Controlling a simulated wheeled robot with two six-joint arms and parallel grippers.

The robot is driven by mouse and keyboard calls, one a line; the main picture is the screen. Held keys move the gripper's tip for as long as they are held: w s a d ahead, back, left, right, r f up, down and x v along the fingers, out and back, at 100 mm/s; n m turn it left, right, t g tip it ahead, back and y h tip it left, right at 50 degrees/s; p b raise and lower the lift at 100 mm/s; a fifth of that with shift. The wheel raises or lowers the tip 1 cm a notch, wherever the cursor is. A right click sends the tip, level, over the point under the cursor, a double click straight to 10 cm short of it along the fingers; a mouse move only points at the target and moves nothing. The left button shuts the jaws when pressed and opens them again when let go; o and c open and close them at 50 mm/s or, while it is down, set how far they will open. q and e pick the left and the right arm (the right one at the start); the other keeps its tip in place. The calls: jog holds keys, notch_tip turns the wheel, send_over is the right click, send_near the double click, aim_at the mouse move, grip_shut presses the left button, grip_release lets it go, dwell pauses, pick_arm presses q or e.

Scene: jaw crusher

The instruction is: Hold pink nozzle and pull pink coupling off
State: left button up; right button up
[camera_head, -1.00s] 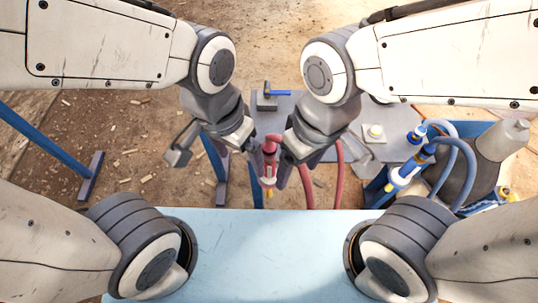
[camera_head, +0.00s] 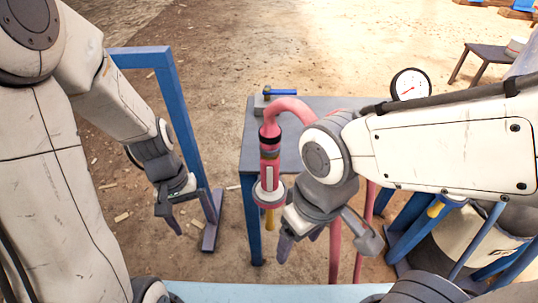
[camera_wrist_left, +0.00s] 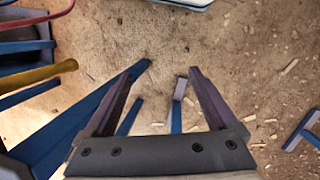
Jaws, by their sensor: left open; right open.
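The pink nozzle (camera_head: 269,175) hangs upright in the head view, with a pale collar and a yellow tip below. The pink coupling (camera_head: 270,132) appears to be the upper piece, above dark and brass bands, joined to a pink hose (camera_head: 293,103) that arches right. My left gripper (camera_head: 176,212) is open and empty, left of the nozzle and apart from it.
A grey table (camera_head: 330,104) with a blue-handled part (camera_head: 280,92) stands behind the nozzle. A blue frame (camera_head: 165,85) stands near my left arm. A pressure gauge (camera_head: 410,84) and blue hoses are at right. A light-blue surface (camera_head: 260,292) lies at the front.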

pick_arm(q)
jog(key=s+d+f+n+g+h, duration=0.3)
jog(key=d+f+n+h, duration=0.1)
jog(key=n+h, duration=0.3)
jog(key=w+d+n+t+h, duration=0.2)
jog(key=w+n+t+h, duration=0.35)
jog(key=n+h, duration=0.25)
jog(key=d+f+b, duration=0.1)
jog(key=d+b, duration=0.1)
jog(key=d, duration=0.8)
jog(key=shift+w+f+g, duration=0.15)
jog(key=shift+w+g, duration=0.1)
jog(key=shift+g, duration=0.2)
pick_arm(e)
jog(key=shift+f, duration=1.5)
pick_arm(q)
grip_shut()
